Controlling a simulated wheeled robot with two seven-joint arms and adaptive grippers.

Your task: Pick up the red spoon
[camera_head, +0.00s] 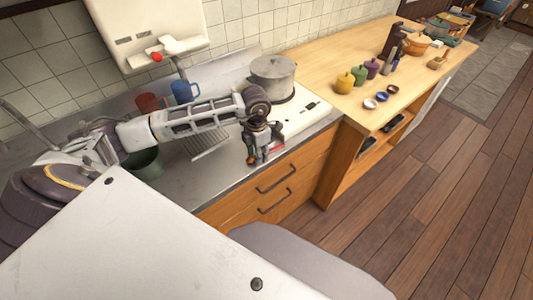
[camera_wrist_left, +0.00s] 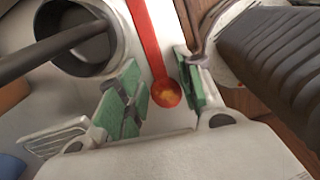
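The red spoon (camera_wrist_left: 147,35) shows in the left wrist view. Its handle runs up to the top edge, and its rounded bowl end, with a yellowish patch, lies between the green-padded fingers of my left gripper (camera_wrist_left: 160,85). The fingers are spread, with a gap on each side of the spoon, and do not appear closed on it. In the head view my left gripper (camera_head: 258,158) points down near the front edge of the counter. A small red piece, likely the spoon (camera_head: 278,148), shows just right of it. My right gripper is not in view.
A grey lidded pot (camera_head: 272,72) stands behind the gripper on the white stove (camera_head: 312,117). A red mug (camera_head: 148,103) and a blue mug (camera_head: 185,91) stand by the wall. Small colored pots and bowls (camera_head: 370,103) sit on the wooden counter (camera_head: 330,60).

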